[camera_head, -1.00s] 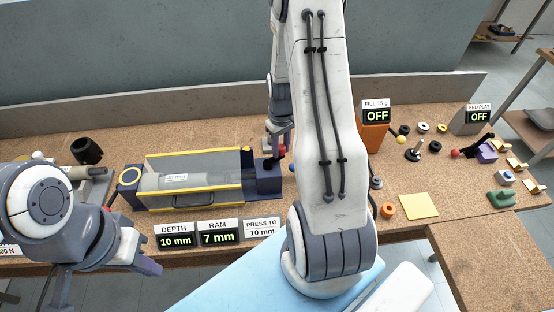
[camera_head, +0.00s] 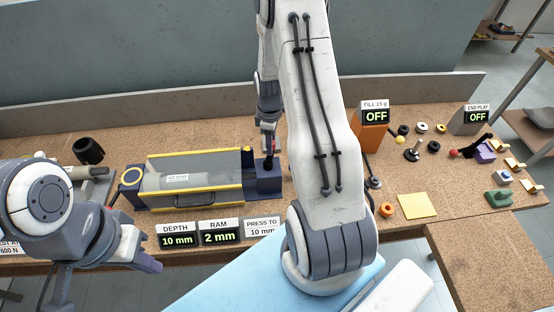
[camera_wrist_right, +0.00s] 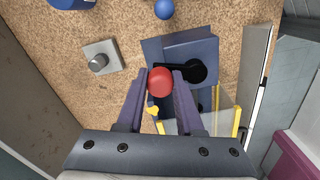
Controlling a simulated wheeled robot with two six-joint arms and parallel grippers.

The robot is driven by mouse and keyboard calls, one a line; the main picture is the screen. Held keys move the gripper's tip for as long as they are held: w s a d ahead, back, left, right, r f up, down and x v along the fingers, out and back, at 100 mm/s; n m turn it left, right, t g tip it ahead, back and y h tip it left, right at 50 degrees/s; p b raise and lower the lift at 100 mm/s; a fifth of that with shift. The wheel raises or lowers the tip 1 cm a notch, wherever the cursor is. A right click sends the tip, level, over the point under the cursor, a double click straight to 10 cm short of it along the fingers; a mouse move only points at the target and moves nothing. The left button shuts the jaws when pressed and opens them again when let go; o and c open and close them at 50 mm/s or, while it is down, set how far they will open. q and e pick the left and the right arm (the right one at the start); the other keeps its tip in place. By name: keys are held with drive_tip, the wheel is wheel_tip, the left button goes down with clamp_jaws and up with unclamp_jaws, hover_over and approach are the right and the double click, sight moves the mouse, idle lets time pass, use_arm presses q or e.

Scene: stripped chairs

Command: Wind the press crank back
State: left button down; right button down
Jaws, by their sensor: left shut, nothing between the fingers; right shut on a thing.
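The press (camera_head: 200,203) is a dark blue frame with yellow edges and a clear guard, lying along the bench. Its crank has a black arm (camera_wrist_right: 194,72) and a red knob (camera_wrist_right: 160,83) at the press's right end block (camera_head: 268,184). My right gripper (camera_wrist_right: 160,80) is shut on the red knob; in the head view its fingers (camera_head: 269,150) hide most of the crank. The RAM display (camera_head: 219,238) reads 2 mm and the DEPTH display (camera_head: 177,240) reads 10 mm. My left gripper (camera_head: 150,264) is shut and empty, in front of the bench at left.
A PRESS TO 10 mm sign (camera_head: 262,227) stands beside the displays. A black cup (camera_head: 88,150) is behind left. Orange FILL stand (camera_head: 373,138), yellow pad (camera_head: 418,206) and several small parts lie to the right. My right arm crosses the middle of the head view.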

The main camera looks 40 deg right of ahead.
drive_tip(key=shift+w, duration=0.1)
drive_tip(key=n, duration=0.1)
drive_tip(key=a+n, duration=0.1)
drive_tip(key=n, duration=0.1)
drive_tip(key=w+n, duration=0.1)
drive_tip(key=shift+a+n, duration=0.35)
drive_tip(key=shift+n, duration=0.05)
drive_tip(key=n, duration=0.1)
drive_tip(key=a+n, duration=0.1)
drive_tip(key=n, duration=0.1)
drive_tip(key=a+n+p, duration=0.1)
drive_tip(key=shift+w+n, duration=0.25)
drive_tip(key=shift+n, duration=0.15)
drive_tip(key=n, duration=0.1)
drive_tip(key=a+n, duration=0.1)
drive_tip(key=n, duration=0.1)
drive_tip(key=a+n, duration=0.1)
drive_tip(key=shift+s+n, duration=0.25)
drive_tip(key=shift+n, duration=0.15)
